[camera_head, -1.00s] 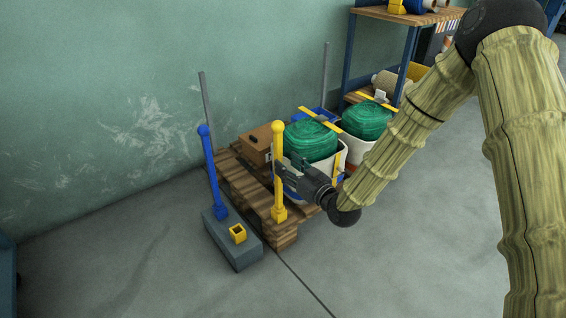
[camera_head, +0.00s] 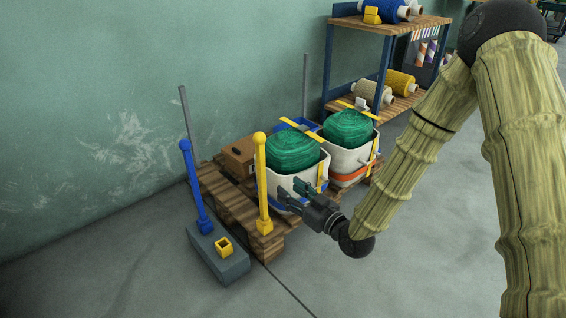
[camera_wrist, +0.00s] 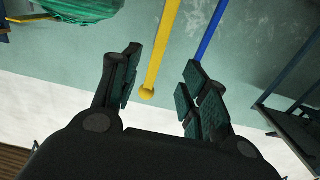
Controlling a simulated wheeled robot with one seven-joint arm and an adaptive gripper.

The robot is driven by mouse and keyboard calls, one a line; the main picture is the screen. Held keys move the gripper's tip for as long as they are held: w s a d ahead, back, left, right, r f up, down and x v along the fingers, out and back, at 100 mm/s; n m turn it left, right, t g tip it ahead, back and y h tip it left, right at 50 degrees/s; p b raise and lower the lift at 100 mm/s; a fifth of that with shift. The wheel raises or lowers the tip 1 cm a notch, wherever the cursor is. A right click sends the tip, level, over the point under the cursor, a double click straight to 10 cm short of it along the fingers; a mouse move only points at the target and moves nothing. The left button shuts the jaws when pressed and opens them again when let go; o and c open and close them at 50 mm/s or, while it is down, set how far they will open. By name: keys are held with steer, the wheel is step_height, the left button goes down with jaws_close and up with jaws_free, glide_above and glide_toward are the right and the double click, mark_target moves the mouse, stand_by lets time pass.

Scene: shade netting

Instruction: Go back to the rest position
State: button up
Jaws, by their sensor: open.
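My gripper (camera_head: 292,192) is open and empty, just right of the yellow post (camera_head: 262,178) in the head view, in front of the nearer white bin (camera_head: 318,180). The yellow post stands upright at the near corner of the wooden pallet (camera_head: 228,205), with a round knob on top. In the wrist view the yellow post (camera_wrist: 164,40) shows beyond the gap between my fingers (camera_wrist: 160,72), apart from them. The blue post (camera_wrist: 212,30) shows to its right there.
The blue post (camera_head: 195,186) and an empty yellow socket (camera_head: 224,247) are on a grey block (camera_head: 217,264). Green netting rolls (camera_head: 294,151) fill the bins. A cardboard box (camera_head: 238,155) sits on the pallet. A shelf (camera_head: 390,24) stands behind. The front floor is clear.

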steer(key=shift+f, duration=0.1)
steer(key=s+d+f+m+g+h+p, duration=0.2)
steer(key=s+d+f+g+h+p, duration=0.15)
steer(key=s+f, duration=0.6)
steer(key=s+d+f+m+g+h+p, duration=0.2)
steer(key=s+f+g+h, duration=0.15)
steer(key=s+f, duration=0.55)
steer(key=s+d+f+m+g+h+p, duration=0.1)
steer(key=s+d+f+g, duration=0.15)
steer(key=s, duration=0.45)
steer(key=s+d+f+m+g+h+p, duration=0.1)
steer(key=s+d+g+p, duration=0.15)
steer(key=s, duration=0.55)
steer(key=s+d+f+m+g+h+p, duration=0.1)
steer(key=s+d+f+m+g, duration=0.15)
steer(key=s, duration=0.45)
step_height(320, 180, up, 38)
steer(key=p, duration=3.7)
steer(key=shift+d+n+h, duration=0.3)
steer(key=shift+n, duration=0.15)
